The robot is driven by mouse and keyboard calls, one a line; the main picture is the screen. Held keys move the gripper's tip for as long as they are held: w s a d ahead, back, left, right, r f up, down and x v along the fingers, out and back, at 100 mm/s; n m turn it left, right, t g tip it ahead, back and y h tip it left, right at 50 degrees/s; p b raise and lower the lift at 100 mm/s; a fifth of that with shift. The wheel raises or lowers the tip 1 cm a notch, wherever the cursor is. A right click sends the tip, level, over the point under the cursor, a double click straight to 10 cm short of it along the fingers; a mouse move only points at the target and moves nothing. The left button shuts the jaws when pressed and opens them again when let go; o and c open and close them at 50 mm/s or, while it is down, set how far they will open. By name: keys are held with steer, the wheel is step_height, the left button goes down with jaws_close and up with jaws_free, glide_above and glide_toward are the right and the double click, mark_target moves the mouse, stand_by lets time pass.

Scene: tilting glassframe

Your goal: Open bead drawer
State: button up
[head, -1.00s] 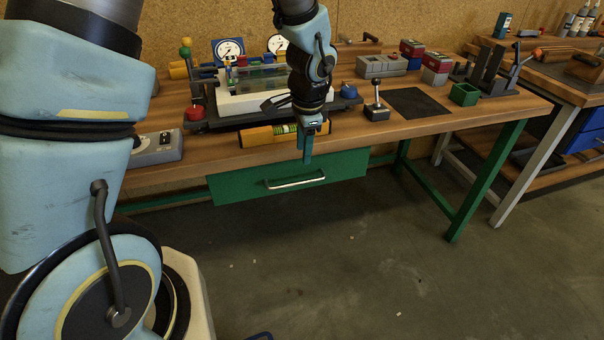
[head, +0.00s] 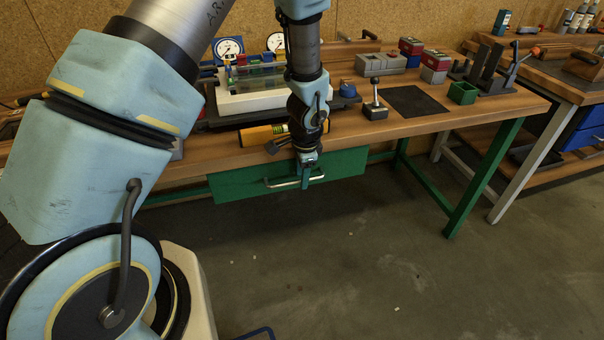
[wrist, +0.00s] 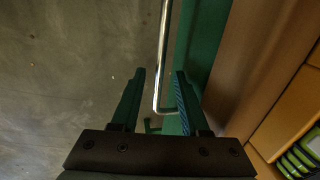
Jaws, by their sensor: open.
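The green bead drawer (head: 235,183) hangs under the wooden workbench and looks closed, its front facing me. Its metal bar handle (head: 283,184) runs across the front. My gripper (head: 306,180) points down in front of the drawer, at the right part of the handle, and hides some of it. In the wrist view the open fingers of my gripper (wrist: 160,80) stand on either side of the handle (wrist: 162,62), with the bar's bent end between them. The right finger is on the drawer-front side. I cannot tell whether either finger touches the bar.
The workbench edge (head: 420,122) lies just above the drawer. A yellow level (head: 262,134) and a white-based glass fixture (head: 250,98) sit on top behind my arm. A small lever stand (head: 375,108) is to the right. The floor (head: 350,260) before the drawer is clear.

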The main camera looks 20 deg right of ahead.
steer(key=shift+c, duration=0.2)
jaws_close()
stand_by(1.1)
